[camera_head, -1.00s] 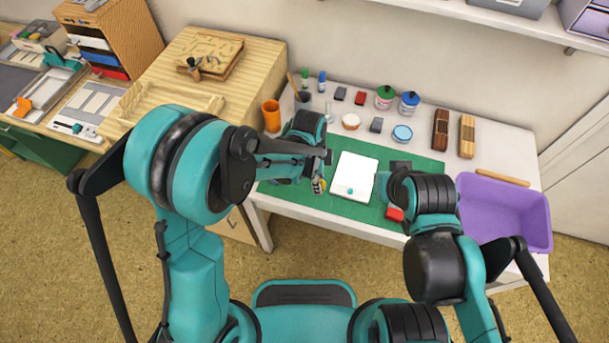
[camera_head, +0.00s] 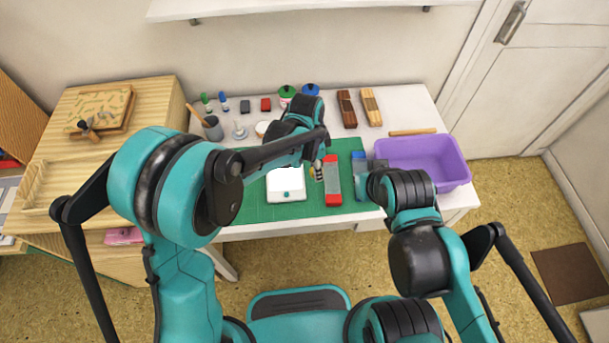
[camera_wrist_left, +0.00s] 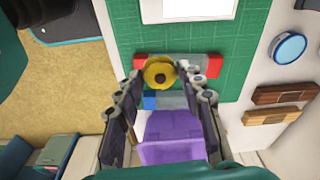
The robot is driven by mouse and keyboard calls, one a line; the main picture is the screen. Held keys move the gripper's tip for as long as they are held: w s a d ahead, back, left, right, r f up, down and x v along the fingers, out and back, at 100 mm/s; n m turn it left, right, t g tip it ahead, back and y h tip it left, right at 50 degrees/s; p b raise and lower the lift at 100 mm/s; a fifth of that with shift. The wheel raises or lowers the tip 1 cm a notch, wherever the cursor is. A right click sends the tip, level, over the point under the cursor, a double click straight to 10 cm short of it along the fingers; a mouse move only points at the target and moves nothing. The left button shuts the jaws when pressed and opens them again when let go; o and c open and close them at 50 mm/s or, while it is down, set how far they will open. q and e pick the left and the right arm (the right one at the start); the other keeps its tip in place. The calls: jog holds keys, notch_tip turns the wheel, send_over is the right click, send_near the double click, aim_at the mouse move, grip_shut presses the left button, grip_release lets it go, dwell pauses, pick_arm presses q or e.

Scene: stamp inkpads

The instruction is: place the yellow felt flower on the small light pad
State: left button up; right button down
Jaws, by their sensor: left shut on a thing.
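The yellow felt flower (camera_wrist_left: 160,72) is held between the fingertips of my left gripper (camera_wrist_left: 162,78) in the left wrist view. In the head view my left gripper (camera_head: 317,170) is above the green mat, between a white square pad (camera_head: 284,185) and a long grey pad with red ends (camera_head: 332,183). The flower appears over the red-ended pad in the wrist view. The white pad bears a small teal dot and shows partly at the top of the wrist view (camera_wrist_left: 195,8). My right gripper is mostly hidden by its own arm at the mat's right side.
A blue-and-grey pad (camera_head: 359,163) lies right of the red-ended one on the green mat (camera_head: 255,208). A purple bin (camera_head: 424,158) stands at the table's right. Paint pots, wooden blocks (camera_head: 347,110) and a dark cup (camera_head: 212,128) stand along the back.

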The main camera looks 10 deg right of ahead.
pick_arm(q)
jog(key=b, duration=0.3)
send_over(286, 177)
jog(key=f, duration=0.7)
jog(key=shift+s+a, duration=0.1)
jog(key=shift+a, duration=0.15)
jog(key=shift+f+b, duration=1)
jog(key=shift+f, duration=0.95)
jog(key=shift+f, duration=0.1)
jog(key=o, duration=0.7)
